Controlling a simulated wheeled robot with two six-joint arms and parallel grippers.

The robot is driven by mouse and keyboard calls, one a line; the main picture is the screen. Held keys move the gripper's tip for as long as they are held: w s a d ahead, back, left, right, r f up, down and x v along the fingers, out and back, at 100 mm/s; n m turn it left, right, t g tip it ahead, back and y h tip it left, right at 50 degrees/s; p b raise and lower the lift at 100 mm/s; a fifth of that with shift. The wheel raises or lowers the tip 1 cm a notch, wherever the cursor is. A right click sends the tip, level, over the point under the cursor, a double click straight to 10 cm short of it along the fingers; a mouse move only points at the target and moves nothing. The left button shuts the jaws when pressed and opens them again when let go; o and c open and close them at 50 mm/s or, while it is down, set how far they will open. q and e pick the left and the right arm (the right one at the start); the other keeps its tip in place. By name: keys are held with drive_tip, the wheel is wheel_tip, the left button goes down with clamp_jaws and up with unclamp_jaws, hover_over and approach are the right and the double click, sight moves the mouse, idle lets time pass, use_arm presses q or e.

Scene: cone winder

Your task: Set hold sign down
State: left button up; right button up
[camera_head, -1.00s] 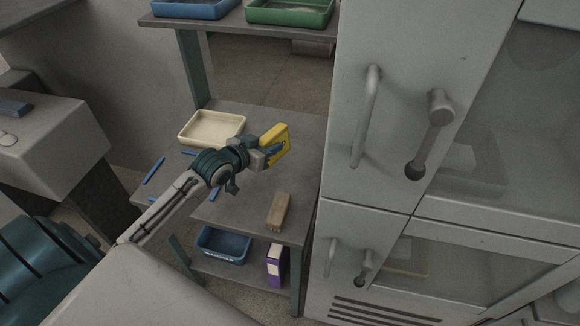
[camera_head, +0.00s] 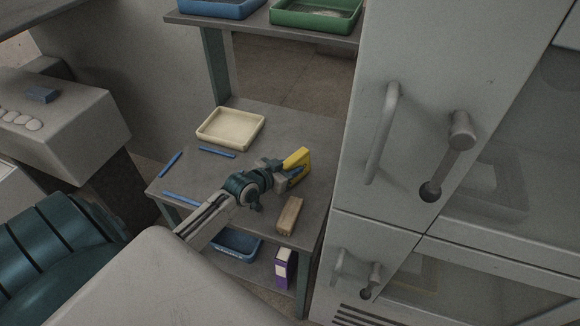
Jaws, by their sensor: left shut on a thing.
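The hold sign (camera_head: 298,158) is a yellow block-like piece over the right part of the grey shelf table. My left gripper (camera_head: 284,174) is shut on it, with the fingers across its lower left side. The sign is tilted and close to the table top (camera_head: 232,166); I cannot tell whether its lower edge touches. My right gripper does not show.
A cream tray (camera_head: 230,142) stands at the table's back left. Blue sticks (camera_head: 217,153) lie left of my gripper. A wooden block (camera_head: 290,216) lies just in front of the sign. A grey cabinet with handles (camera_head: 382,132) closes off the right side. Table between tray and sign is clear.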

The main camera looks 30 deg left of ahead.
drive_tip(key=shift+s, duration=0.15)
use_arm(q)
drive_tip(key=o, duration=1)
drive_tip(key=shift+c, duration=0.2)
drive_tip(key=shift+o, duration=0.2)
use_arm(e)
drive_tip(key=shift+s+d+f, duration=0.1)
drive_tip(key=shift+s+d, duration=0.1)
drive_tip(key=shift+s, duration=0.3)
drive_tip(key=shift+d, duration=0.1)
use_arm(q)
drive_tip(key=p+v, duration=0.1)
drive_tip(key=v, duration=0.9)
drive_tip(key=shift+s+r+p, duration=0.2)
drive_tip(key=shift+p, duration=0.1)
drive_tip(key=shift+s+a+r, duration=0.1)
drive_tip(key=shift+s+r, duration=0.1)
drive_tip(key=shift+s, duration=0.5)
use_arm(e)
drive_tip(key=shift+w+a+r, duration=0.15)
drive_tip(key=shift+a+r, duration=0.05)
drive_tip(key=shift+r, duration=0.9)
